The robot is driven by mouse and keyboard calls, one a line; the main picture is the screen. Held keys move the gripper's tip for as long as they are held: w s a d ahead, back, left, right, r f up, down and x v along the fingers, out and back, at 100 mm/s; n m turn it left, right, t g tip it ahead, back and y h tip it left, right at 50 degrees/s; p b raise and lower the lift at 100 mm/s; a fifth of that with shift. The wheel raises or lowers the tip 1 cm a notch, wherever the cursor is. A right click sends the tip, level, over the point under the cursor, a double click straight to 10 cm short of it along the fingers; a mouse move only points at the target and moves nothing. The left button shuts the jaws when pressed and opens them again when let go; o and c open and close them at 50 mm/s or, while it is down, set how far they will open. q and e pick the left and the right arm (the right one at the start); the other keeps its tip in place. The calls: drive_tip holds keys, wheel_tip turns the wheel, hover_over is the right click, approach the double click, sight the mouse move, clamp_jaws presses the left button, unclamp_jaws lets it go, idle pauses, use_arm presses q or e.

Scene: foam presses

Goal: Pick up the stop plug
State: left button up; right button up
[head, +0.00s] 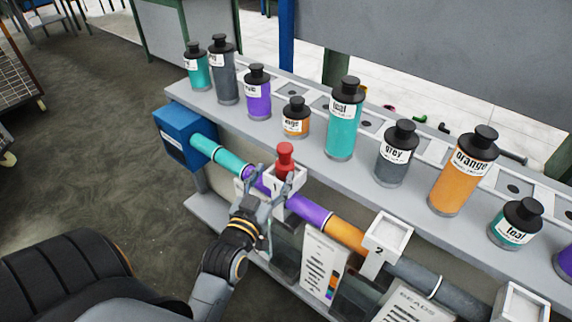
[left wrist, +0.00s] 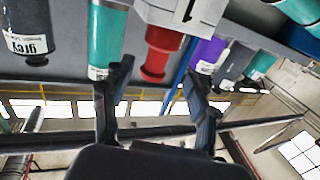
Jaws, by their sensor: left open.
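The stop plug (head: 285,158) is red with a knobbed top. It stands upright in a white holder (head: 284,182) marked 1 on the coloured pipe. My left gripper (head: 264,188) is open at the front of this holder, its fingers pointing toward the plug. In the left wrist view the plug (left wrist: 160,55) shows upside down between the two open fingers (left wrist: 157,95), below the white holder. I cannot tell whether either finger touches it. My right gripper is not in view.
Several labelled bottles, such as the teal one (head: 344,120), stand on the grey shelf behind the pipe. A second white holder (head: 388,236) marked 2 sits to the right. A blue box (head: 184,134) caps the pipe's left end. Printed cards (head: 324,262) hang below.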

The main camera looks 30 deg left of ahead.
sight(282, 163)
use_arm(q)
drive_tip(key=x, duration=0.3)
drive_tip(key=p+x, duration=0.1)
drive_tip(key=x, duration=0.3)
drive_tip(key=shift+w+d+f, duration=0.15)
drive_tip(key=shift+w+f, duration=0.05)
drive_tip(key=shift+s, duration=0.1)
clamp_jaws()
drive_tip(key=shift+r, duration=0.1)
